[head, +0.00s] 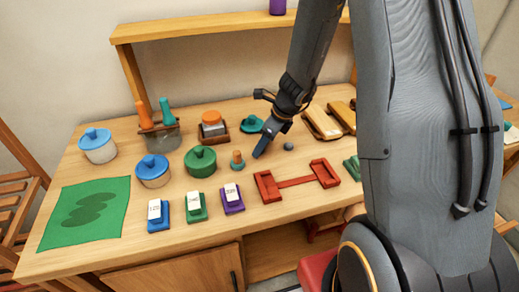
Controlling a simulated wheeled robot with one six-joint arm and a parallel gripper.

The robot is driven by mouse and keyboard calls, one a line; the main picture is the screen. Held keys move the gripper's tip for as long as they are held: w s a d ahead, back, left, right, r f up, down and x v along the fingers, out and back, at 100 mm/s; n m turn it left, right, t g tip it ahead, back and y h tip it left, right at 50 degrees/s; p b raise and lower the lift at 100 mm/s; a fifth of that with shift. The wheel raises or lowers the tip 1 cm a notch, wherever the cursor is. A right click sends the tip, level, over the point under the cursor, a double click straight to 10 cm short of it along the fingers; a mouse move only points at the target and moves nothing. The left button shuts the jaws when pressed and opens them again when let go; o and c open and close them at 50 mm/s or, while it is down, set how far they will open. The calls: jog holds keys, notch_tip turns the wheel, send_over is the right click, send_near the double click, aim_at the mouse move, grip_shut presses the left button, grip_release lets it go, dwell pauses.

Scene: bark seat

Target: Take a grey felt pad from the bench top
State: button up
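A small dark grey round piece (289,146), which looks like a felt pad, lies on the bench top (120,243) right of the middle. It is too small to make out its material. My gripper (261,149) points down over the bench, just left of the grey piece and apart from it. Only one dark finger shows clearly, so its opening is hidden. I see nothing held in it.
A small orange-topped peg (237,160) and a green lidded pot (200,161) stand left of my gripper. A red double tray (297,181) lies in front. A teal piece (251,124) and wooden blocks (322,123) lie behind. A shelf (220,27) spans the back.

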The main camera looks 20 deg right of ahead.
jog(key=c, duration=1.1)
